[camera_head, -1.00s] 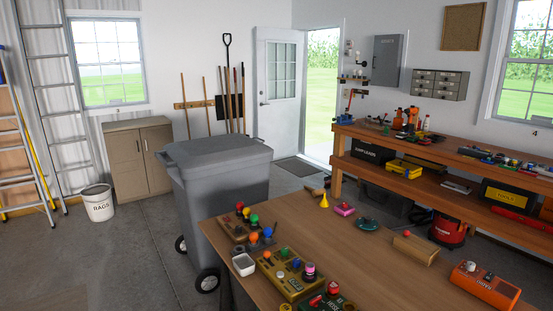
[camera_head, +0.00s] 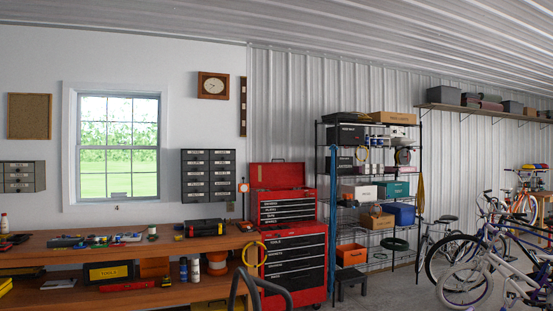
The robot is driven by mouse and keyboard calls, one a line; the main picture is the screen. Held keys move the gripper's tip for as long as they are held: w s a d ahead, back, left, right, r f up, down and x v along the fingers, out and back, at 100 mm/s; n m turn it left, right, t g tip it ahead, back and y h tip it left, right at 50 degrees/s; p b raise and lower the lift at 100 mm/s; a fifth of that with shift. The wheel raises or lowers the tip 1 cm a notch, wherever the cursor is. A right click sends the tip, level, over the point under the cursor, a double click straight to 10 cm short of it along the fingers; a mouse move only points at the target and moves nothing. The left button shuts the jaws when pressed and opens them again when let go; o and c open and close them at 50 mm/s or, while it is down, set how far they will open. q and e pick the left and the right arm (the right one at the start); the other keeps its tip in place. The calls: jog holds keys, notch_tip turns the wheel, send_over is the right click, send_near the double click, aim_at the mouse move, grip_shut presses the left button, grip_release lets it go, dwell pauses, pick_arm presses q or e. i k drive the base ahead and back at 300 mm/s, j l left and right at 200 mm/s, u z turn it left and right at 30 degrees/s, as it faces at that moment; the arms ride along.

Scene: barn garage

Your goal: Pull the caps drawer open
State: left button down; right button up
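A dark grey wall cabinet of small labelled drawers (camera_head: 208,175) hangs right of the window, above the workbench. A second, lighter small-drawer cabinet (camera_head: 22,176) hangs at the left edge of the view. All drawers I can see in both look closed. The labels are too small to read, so I cannot tell which drawer is the caps drawer. The red tool chest (camera_head: 292,240) also has labelled drawers, all looking shut, and its lid is up. Neither of my grippers shows.
The long wooden workbench (camera_head: 120,250) runs below the window, with tools on top and boxes on its lower shelf. A dark curved tube (camera_head: 262,283) stands at the bottom. A wire shelf rack (camera_head: 319,165), a black stool (camera_head: 350,282) and bicycles (camera_head: 490,265) fill the right.

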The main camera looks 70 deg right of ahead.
aim_at(215, 154)
jog(key=z, duration=2.1)
jog(key=i+l+z, duration=0.2)
jog(key=l, duration=0.15)
jog(key=l+z, duration=0.25)
jog(key=l, duration=0.15)
jog(key=i+l+z, duration=0.2)
jog(key=l, duration=0.15)
jog(key=i+l+z, duration=0.35)
jog(key=i+l, duration=0.2)
jog(key=i+l+z, duration=0.3)
jog(key=i, duration=0.35)
jog(key=i+j+u, duration=0.1)
jog(key=i+u, duration=0.75)
jog(key=i+l+u, duration=0.2)
jog(key=u, duration=0.25)
jog(key=i+j+u, duration=0.15)
jog(key=i+u, duration=0.15)
jog(key=i, duration=0.55)
jog(key=i+l+u, duration=0.1)
jog(key=i+u, duration=0.2)
jog(key=i, duration=0.55)
jog(key=i+z, duration=0.15)
jog(key=i, duration=0.4)
jog(key=i+z, duration=0.15)
jog(key=i, duration=0.4)
jog(key=i+j+z, duration=0.2)
jog(key=i, duration=0.35)
